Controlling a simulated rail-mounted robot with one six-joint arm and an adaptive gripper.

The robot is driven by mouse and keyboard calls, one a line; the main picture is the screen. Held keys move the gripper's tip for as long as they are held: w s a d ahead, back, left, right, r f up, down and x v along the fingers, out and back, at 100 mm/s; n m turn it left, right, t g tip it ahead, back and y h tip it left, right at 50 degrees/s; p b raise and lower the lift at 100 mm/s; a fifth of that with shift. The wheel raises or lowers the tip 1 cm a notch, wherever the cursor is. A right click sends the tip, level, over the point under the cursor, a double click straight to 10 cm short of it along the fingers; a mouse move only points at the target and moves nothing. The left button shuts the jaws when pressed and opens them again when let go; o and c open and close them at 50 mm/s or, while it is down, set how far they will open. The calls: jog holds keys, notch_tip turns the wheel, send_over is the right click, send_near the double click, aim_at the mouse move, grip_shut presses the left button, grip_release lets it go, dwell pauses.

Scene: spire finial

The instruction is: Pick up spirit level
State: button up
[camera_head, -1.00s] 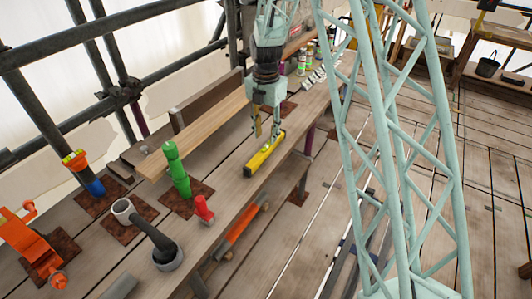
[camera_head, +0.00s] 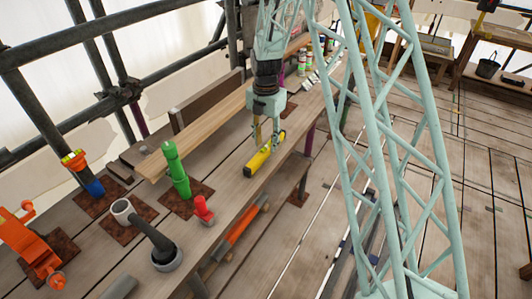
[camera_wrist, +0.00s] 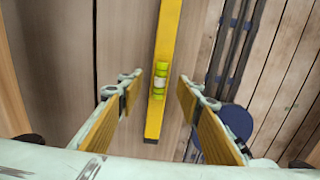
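The spirit level (camera_head: 260,160) is a yellow bar with dark ends. It lies on the wooden bench near its right edge. In the wrist view the spirit level (camera_wrist: 168,60) runs up the picture, with a green vial near its lower end. My gripper (camera_head: 266,136) is right above it in the head view and hides part of it. In the wrist view my gripper (camera_wrist: 158,82) is open, its two yellow-padded fingers one on each side of the level and apart from it. The fingers' exact height above the bench cannot be told.
A green bottle-like tool (camera_head: 175,168), a red item (camera_head: 203,209) and a dark-handled tool (camera_head: 155,240) stand on the bench to the left. A long plank (camera_head: 200,125) lies behind the level. The bench's open edge is close on the right.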

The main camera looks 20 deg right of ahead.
aim_at(266, 148)
jog(key=shift+f, duration=1.8)
jog(key=shift+c, duration=0.5)
jog(key=c, duration=1)
jog(key=shift+r, duration=0.1)
jog(key=shift+r, duration=1.6)
jog(key=shift+s+r, duration=0.15)
jog(key=s, duration=0.5)
jog(key=s+r, duration=0.1)
jog(key=s, duration=0.4)
jog(key=s+a, duration=0.1)
jog(key=s, duration=0.4)
jog(key=shift+s+r+p, duration=0.2)
jog(key=shift+s+p, duration=0.1)
jog(key=shift+p, duration=0.1)
